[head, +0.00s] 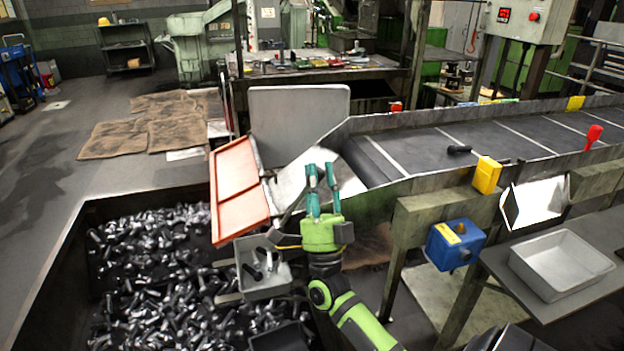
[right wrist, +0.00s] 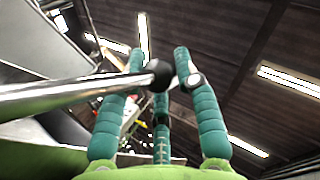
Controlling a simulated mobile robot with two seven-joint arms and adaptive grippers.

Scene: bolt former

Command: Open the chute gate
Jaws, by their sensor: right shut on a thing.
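My right gripper (head: 322,175), green with teal fingers, is raised at the lower end of the chute (head: 297,172). In the right wrist view, a bare metal lever (right wrist: 60,95) comes in from the left and ends in a black ball knob (right wrist: 158,72) between the teal fingers (right wrist: 160,65). The gripper is shut on this lever near its knob. In the head view the lever is too small or hidden to make out. An orange-red panel (head: 236,184), seemingly the chute gate, stands tilted at the chute's left. My left gripper is not in view.
A dark bin (head: 84,215) full of loose bolts lies lower left, with a small grey tray (head: 262,285) at its right. A conveyor (head: 480,140) runs to the right. A blue box (head: 454,243) and a white tray (head: 562,264) are at the right.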

